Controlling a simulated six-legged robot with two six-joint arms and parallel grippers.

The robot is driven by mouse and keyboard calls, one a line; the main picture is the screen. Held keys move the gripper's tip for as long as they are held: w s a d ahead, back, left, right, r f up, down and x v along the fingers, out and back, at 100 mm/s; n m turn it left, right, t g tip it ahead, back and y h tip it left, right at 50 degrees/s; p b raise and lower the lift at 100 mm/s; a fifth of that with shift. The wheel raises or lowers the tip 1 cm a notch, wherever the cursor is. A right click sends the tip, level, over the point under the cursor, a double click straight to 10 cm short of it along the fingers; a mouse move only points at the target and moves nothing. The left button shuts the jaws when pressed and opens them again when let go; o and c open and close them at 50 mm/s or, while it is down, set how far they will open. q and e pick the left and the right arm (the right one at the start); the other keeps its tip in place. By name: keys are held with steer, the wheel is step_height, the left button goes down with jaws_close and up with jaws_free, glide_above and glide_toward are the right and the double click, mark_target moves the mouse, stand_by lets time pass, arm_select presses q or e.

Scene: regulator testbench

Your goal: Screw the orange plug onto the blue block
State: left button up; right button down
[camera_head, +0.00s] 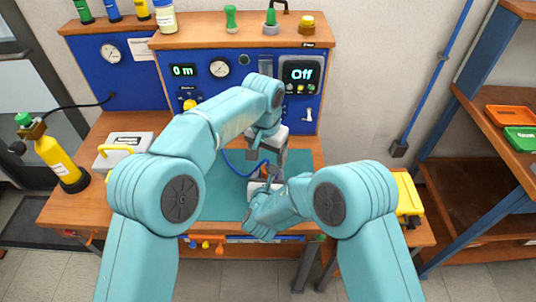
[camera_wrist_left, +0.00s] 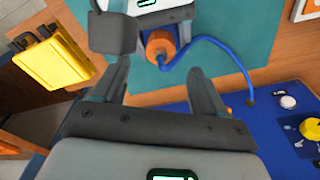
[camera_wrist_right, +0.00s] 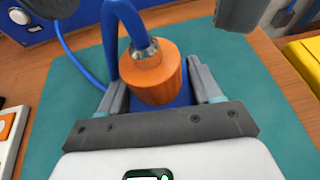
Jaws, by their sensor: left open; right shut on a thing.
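The orange plug (camera_wrist_right: 152,75) has a metal collar and a blue hose (camera_wrist_right: 112,35) coming from its top. In the right wrist view it sits over the blue block (camera_wrist_right: 182,97), which is mostly hidden beneath it; I cannot tell how far it is threaded. My right gripper (camera_wrist_right: 155,82) is shut on the blue block. My left gripper (camera_wrist_left: 162,80) is open and empty, with the plug (camera_wrist_left: 160,43) beyond its fingertips, apart from them. In the head view my left gripper (camera_head: 268,152) is above my right gripper (camera_head: 268,183); the plug is hard to make out there.
A teal mat (camera_head: 222,200) covers the bench middle. The blue panel (camera_head: 235,95) with gauge and displays stands behind. A yellow gas cylinder (camera_head: 58,160) and a grey case (camera_head: 122,150) are at left, a yellow box (camera_head: 408,195) at right. The hose loops across the mat.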

steer(key=shift+r, duration=0.1)
arm_select(q)
step_height(320, 180, up, 7)
steer(key=s+n, duration=0.1)
steer(key=shift+s+a+r, duration=0.15)
steer(key=shift+a+r, duration=0.05)
steer(key=shift+a, duration=0.1)
steer(key=f, duration=0.4)
steer(key=w+f, duration=0.1)
steer(key=f, duration=0.7)
steer(key=shift+w+d, duration=0.15)
steer(key=shift+d, duration=0.15)
steer(key=c, duration=1.2)
steer(key=o, duration=1.1)
